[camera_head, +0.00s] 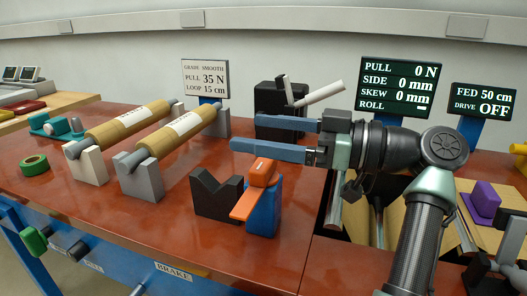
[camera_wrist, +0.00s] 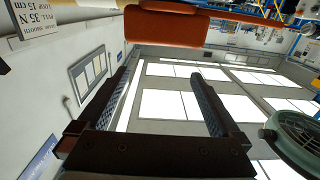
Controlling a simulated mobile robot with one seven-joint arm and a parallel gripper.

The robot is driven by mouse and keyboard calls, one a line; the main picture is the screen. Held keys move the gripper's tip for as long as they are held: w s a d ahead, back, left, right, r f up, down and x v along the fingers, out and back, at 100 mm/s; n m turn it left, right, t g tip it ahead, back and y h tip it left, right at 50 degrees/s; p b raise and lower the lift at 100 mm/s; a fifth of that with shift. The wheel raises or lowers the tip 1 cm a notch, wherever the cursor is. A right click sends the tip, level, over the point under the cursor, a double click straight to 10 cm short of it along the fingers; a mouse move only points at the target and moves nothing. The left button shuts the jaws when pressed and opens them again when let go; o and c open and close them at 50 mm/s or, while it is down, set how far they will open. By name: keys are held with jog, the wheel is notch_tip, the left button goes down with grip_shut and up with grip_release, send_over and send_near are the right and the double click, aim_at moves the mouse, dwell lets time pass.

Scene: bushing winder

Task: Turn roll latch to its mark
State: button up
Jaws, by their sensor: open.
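An orange latch (camera_head: 262,173), likely the roll latch, sits on a blue post (camera_head: 264,215) beside a black V-shaped cradle (camera_head: 215,196). Its flat arm slopes down to the left, toward the cradle. My gripper (camera_head: 247,133) is open and empty, its two blue fingers pointing left, above the latch in the picture and apart from it. In the wrist view my gripper (camera_wrist: 165,72) shows spread fingers with nothing between them. An orange block (camera_wrist: 165,28), likely the latch, shows at the top, beyond the fingertips. I cannot make out the mark.
Two tan rolls (camera_head: 130,122) lie on grey and white supports at left. A black stand (camera_head: 275,105) with a pale rod is behind my fingers. The screen (camera_head: 400,86) reads pull 0 N and a dash for roll. The red tabletop (camera_head: 165,235) is clear in front.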

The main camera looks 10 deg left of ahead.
notch_tip(320, 180, up, 5)
jog(key=shift+f+p, duration=0.15)
jog(key=shift+p, duration=0.2)
jog(key=w+a+f+m+t+h, duration=0.1)
jog(key=w+f+m+t+h, duration=0.1)
jog(key=w+m+t+h, duration=0.3)
notch_tip(320, 180, up, 10)
jog(key=m+t+h, duration=0.7)
jog(key=t, duration=0.7)
send_over(263, 160)
jog(key=s+d, duration=0.2)
jog(key=d, duration=0.1)
jog(key=s+d+r+m+t+h+p, duration=0.1)
jog(key=s+r+m+t+h, duration=0.15)
jog(key=s+r, duration=0.35)
jog(key=s+d+r+m+t+h+p, duration=0.1)
jog(key=s+d+r+m+t+h, duration=0.15)
jog(key=s, duration=0.55)
notch_tip(263, 160, up, 26)
jog(key=n+p, duration=0.1)
jog(key=p, duration=2.4)
jog(key=shift+w+a+h, duration=0.25)
jog(key=shift+a+h, duration=0.15)
